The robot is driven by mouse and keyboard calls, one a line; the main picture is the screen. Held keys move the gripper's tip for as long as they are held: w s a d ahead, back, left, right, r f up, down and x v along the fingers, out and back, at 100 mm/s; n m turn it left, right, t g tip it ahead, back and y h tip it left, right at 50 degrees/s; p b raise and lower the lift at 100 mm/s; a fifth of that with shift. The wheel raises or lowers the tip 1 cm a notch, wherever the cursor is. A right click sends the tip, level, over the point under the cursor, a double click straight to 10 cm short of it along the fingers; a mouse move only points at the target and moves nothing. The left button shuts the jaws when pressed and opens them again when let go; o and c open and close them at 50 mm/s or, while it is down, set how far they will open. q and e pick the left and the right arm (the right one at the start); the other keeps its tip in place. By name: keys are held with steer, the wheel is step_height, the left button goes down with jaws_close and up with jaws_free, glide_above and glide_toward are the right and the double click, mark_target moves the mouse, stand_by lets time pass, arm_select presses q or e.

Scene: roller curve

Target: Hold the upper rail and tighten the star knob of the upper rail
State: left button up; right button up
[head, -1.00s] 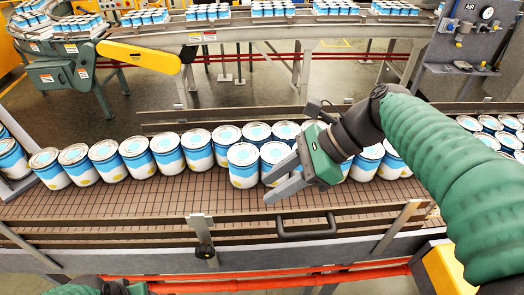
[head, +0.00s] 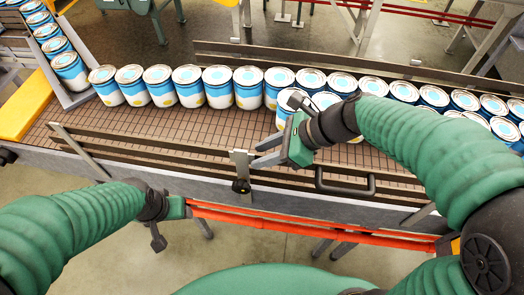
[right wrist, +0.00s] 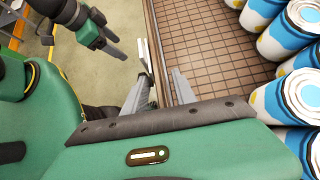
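The near guide rails (head: 150,150) run along the front of the conveyor, one above the other. A metal bracket (head: 240,160) stands on them with a dark knob (head: 241,186) low on its front. My right gripper (head: 262,153) is over the belt just right of the bracket, fingers apart and empty, pointing left. In the right wrist view its open fingers (right wrist: 160,88) show near the rail side. My left gripper (head: 184,208) is low in front of the conveyor, left of and below the knob. The right wrist view shows its fingers (right wrist: 108,32) apart and empty.
A row of blue and white cans (head: 218,88) stands on the belt (head: 120,125), some close to my right gripper. A black handle (head: 345,182) is on the conveyor front, right of the knob. A red bar (head: 320,225) runs below. Bare belt lies left of the bracket.

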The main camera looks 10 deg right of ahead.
steer(key=shift+s+a+f, duration=0.15)
steer(key=shift+s+a, duration=0.05)
steer(key=shift+a, duration=0.05)
arm_select(q)
steer(key=shift+s+r, duration=0.1)
steer(key=shift+s, duration=0.15)
steer(key=shift+w, duration=0.1)
arm_select(e)
steer(key=shift+w, duration=0.15)
steer(key=shift+c, duration=0.2)
steer(key=shift+w+f, duration=0.1)
steer(key=shift+c, duration=1.1)
jaws_close()
